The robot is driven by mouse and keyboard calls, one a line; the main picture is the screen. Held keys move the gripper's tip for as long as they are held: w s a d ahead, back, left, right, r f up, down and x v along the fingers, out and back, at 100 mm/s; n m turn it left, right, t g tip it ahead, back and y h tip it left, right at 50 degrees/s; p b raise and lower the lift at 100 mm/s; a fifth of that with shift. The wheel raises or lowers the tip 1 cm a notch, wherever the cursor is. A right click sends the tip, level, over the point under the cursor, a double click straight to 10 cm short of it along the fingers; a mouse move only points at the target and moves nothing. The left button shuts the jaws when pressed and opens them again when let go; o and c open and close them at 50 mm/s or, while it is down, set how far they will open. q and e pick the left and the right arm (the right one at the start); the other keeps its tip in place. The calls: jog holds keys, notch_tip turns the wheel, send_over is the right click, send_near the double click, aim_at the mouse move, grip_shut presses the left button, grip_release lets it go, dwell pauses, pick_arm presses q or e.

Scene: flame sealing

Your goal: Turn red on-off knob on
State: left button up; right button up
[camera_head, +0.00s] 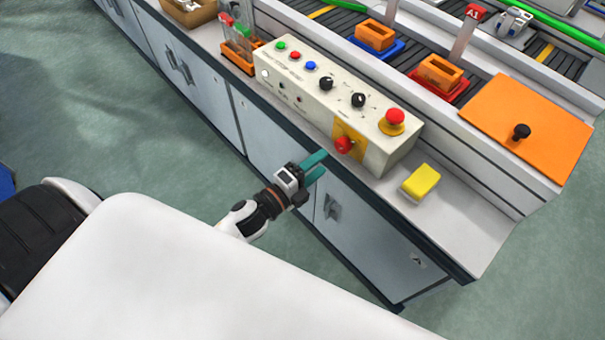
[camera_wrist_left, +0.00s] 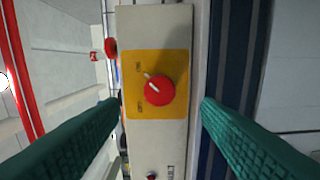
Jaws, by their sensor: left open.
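The red on-off knob (camera_head: 345,145) sits on a yellow plate (camera_head: 349,131) on the front face of a cream control box (camera_head: 318,97), near its right end. In the left wrist view the knob (camera_wrist_left: 160,91) is round with a white line, and its yellow plate (camera_wrist_left: 142,61) carries small labels I cannot read. The white line slants. My left gripper (camera_head: 318,168) is open and empty, with teal fingers pointing toward the knob, apart from it. In the wrist view its fingers (camera_wrist_left: 161,118) lie on either side of the box. My right gripper is not in view.
A red mushroom button (camera_head: 395,117) stands on top of the box, with black knobs (camera_head: 327,84) and coloured buttons left of it. A yellow block (camera_head: 421,181) lies right of the box. The counter edge runs below. A tube rack (camera_head: 240,55) stands left of the box.

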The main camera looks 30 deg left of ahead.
pick_arm(q)
jog(key=v, duration=0.5)
jog(key=shift+b, duration=0.3)
jog(key=s+a+f+n+g+y+p, duration=0.1)
jog(key=s+f+n+g+y, duration=0.15)
jog(key=f, duration=0.55)
jog(key=s+a+f+n+g+y, duration=0.15)
jog(key=f+n, duration=0.25)
jog(key=f, duration=0.4)
jog(key=s+a+f+n+g+y+p, duration=0.1)
jog(key=s+f+n+g, duration=0.2)
jog(key=f, duration=0.5)
jog(key=s+f+n+g, duration=0.4)
jog(key=s+f, duration=0.4)
jog(key=s, duration=0.4)
jog(key=s+f+n+g+y+p, duration=0.1)
jog(key=s+f+n+g, duration=0.4)
jog(key=s+f, duration=0.4)
jog(key=s+n, duration=0.1)
jog(key=s, duration=0.3)
jog(key=shift+a+f, duration=0.35)
jog(key=shift+a, duration=0.05)
